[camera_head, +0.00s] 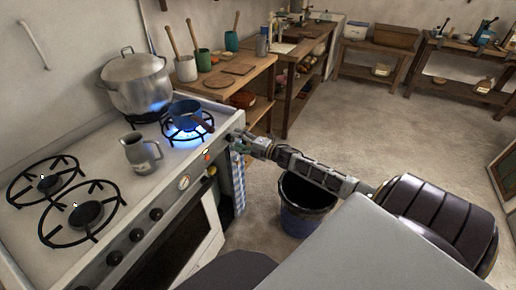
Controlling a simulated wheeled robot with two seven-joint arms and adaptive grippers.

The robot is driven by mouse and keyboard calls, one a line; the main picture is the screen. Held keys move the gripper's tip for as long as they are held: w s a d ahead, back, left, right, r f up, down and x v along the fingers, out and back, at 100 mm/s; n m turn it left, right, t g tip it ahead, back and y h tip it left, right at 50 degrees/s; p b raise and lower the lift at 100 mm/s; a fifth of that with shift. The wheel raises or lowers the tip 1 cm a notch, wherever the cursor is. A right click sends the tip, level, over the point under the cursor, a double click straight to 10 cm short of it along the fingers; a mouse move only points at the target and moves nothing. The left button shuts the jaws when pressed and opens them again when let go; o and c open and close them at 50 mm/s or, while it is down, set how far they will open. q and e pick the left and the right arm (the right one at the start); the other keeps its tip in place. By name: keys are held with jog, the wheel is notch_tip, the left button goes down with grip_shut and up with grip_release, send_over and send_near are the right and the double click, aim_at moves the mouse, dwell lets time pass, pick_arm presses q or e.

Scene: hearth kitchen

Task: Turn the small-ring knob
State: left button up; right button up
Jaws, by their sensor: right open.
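The white stove (105,150) stands at the left with a row of dark knobs on its front panel. Three knobs (136,235) show clearly towards the near end. I cannot tell which knob is the small-ring one. My right gripper (236,138) is open at the far end of the front panel, close to it. Its fingers cover that part of the panel, so any knob there is hidden, and contact is unclear. Blue flame burns under the blue saucepan (184,111) and under the large steel pot (136,85). My left gripper is not in view.
A grey jug (141,153) stands on the stove top beside two unlit burners (84,213). A dark bucket (306,205) stands on the floor below my right arm. A checked towel (238,180) hangs by the stove. A wooden bench (232,80) with utensil pots stands beyond.

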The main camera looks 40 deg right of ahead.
jog(key=v, duration=0.9)
jog(key=shift+s, duration=0.35)
dwell(0.3)
jog(key=shift+d, duration=0.15)
dwell(0.6)
